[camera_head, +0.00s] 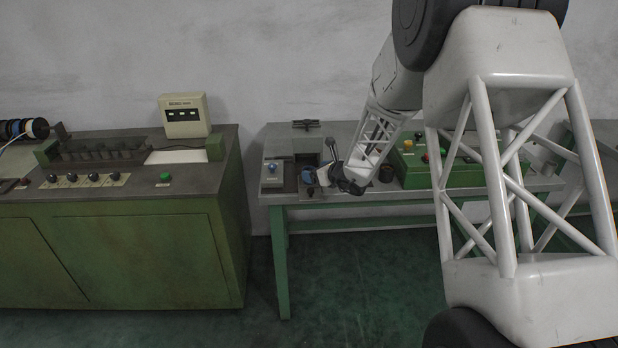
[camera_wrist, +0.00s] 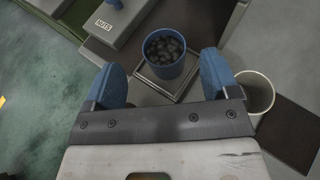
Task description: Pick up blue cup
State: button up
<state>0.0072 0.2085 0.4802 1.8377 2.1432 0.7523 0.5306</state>
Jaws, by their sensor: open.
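The blue cup (camera_wrist: 165,52) stands upright on a square tray-like base (camera_wrist: 189,85) in the wrist view and is filled with dark round pieces. In the head view the blue cup (camera_head: 308,175) shows small, just left of my gripper (camera_head: 341,183). In the wrist view my gripper (camera_wrist: 165,84) is open, with one blue fingertip on each side of the cup's near side. The cup lies slightly beyond the fingertips, and I cannot tell whether either finger touches it.
A pale cup (camera_wrist: 256,92) stands close by the right finger. A grey box labelled NUTS (camera_wrist: 112,20) lies at the upper left. A green control box (camera_head: 418,165) with buttons is right of my gripper on the table (camera_head: 420,194). A green machine cabinet (camera_head: 140,250) stands left.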

aim_at(305, 168)
jog(key=shift+w, duration=0.1)
jog(key=shift+x, duration=2.5)
jog(key=shift+w+d, duration=0.1)
jog(key=shift+w, duration=0.05)
jog(key=c, duration=1)
jog(key=shift+r, duration=0.25)
jog(key=shift+r, duration=1.45)
jog(key=shift+s+r, duration=0.15)
jog(key=shift+s, duration=0.15)
jog(key=s, duration=0.5)
jog(key=s+d+r, duration=0.1)
jog(key=s, duration=0.4)
jog(key=s+d, duration=0.1)
jog(key=s, duration=0.4)
jog(key=shift+s+r, duration=0.15)
jog(key=shift+r, duration=0.05)
